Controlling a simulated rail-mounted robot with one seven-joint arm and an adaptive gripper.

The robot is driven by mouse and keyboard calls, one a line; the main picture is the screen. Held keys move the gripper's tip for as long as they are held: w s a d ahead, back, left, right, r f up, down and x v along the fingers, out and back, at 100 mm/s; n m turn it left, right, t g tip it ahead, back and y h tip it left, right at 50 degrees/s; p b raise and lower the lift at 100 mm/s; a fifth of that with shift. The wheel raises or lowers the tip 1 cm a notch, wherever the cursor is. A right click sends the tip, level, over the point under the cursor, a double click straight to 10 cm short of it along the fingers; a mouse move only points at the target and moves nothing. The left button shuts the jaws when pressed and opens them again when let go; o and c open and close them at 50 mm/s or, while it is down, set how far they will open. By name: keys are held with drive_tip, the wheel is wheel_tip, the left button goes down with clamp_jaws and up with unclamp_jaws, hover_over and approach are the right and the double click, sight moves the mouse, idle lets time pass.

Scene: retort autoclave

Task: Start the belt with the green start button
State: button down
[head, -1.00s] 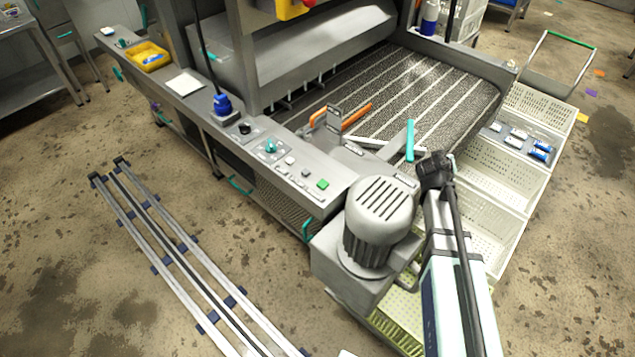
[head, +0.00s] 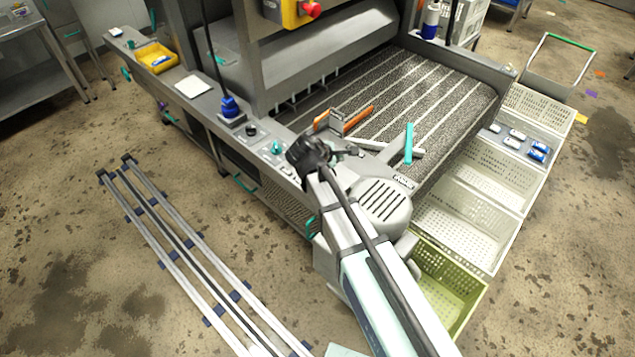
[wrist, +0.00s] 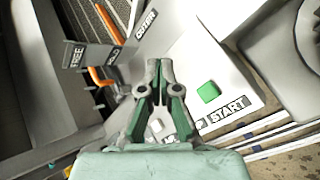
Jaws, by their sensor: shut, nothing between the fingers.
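The green start button (wrist: 208,92) is a square cap on the light console panel, with the START label (wrist: 229,109) beside it. My gripper (wrist: 160,64) is shut and empty in the wrist view, its fingertips to the left of the green button in the picture. I cannot tell the height of the tips above the panel. In the head view my arm reaches over the console (head: 233,133) and hides the green button. The belt (head: 425,85) is a dark mesh with pale stripes behind the console.
A pale button (wrist: 156,125) lies near my fingers. A lever gate with orange handles (wrist: 107,22) and labels stands beside the panel. A red stop button (head: 312,9) sits on a yellow box above.

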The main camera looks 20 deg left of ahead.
drive_tip(key=s+a, duration=0.1)
drive_tip(key=a+n, duration=0.1)
drive_tip(key=s+a+n, duration=0.1)
drive_tip(key=shift+s+r, duration=0.25)
drive_tip(key=shift+s, duration=0.1)
drive_tip(key=shift+f, duration=0.15)
drive_tip(key=shift+f+b, duration=2.5)
drive_tip(key=shift+f, duration=1.75)
drive_tip(key=shift+f, duration=0.1)
drive_tip(key=shift+f, duration=0.35)
